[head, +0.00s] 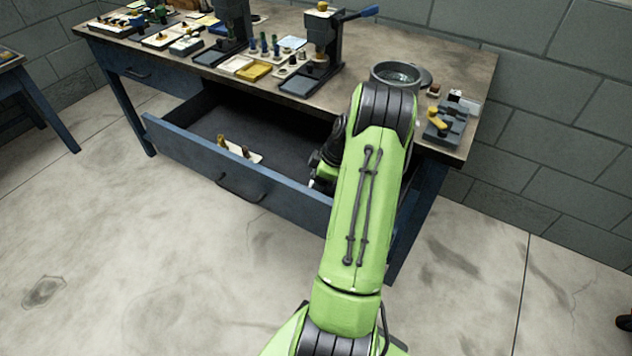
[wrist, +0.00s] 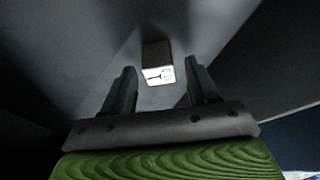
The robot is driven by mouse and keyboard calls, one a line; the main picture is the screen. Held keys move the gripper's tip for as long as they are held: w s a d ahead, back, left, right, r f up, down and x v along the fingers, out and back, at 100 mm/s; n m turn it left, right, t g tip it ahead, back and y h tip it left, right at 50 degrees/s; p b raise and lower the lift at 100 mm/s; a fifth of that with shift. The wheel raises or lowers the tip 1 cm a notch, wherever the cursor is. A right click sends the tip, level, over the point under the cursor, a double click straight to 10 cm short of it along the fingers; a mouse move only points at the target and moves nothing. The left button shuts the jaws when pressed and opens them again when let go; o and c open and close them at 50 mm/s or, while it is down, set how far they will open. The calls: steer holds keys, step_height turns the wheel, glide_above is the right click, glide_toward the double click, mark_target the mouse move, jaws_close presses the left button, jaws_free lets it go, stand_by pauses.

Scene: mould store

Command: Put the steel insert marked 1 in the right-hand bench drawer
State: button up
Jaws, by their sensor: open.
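The right-hand bench drawer (head: 195,160) is pulled open in the head view. My gripper (wrist: 161,70) is open in the wrist view, its two fingers apart. A small dark block with a white marked label (wrist: 158,76) lies beyond and between the fingertips, on a grey surface; I see no finger closed on it. It may be the steel insert, but I cannot read its mark for sure. In the head view my arm hides most of the gripper, which is low at the right end of the drawer.
A white card (head: 243,151) with small brass-coloured pieces lies in the drawer. The bench top (head: 440,62) holds presses, trays, a round grey bowl (head: 396,75) and a dark fixture with a yellow handle (head: 441,124). The left drawer (head: 136,73) is shut. The floor in front is clear.

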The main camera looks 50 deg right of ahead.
steer(key=p+v, duration=0.4)
steer(key=v, duration=0.8)
steer(key=w+a+r+m+h, duration=0.1)
steer(key=w+a+r, duration=0.1)
steer(key=a+r, duration=0.45)
steer(key=w+a+r, duration=0.2)
steer(key=a+r, duration=0.1)
steer(key=a, duration=0.6)
steer(key=w+a+r+m+h, duration=0.1)
steer(key=a+r, duration=0.4)
steer(key=a, duration=0.2)
steer(key=s+a+r+m+t, duration=0.1)
steer(key=s+a+m, duration=0.2)
steer(key=s+a, duration=1)
steer(key=shift+a+r+m+t, duration=0.25)
steer(key=shift+a+m+t, duration=0.05)
steer(key=shift+a, duration=0.45)
step_height(320, 180, up, 10)
steer(key=p, duration=0.9)
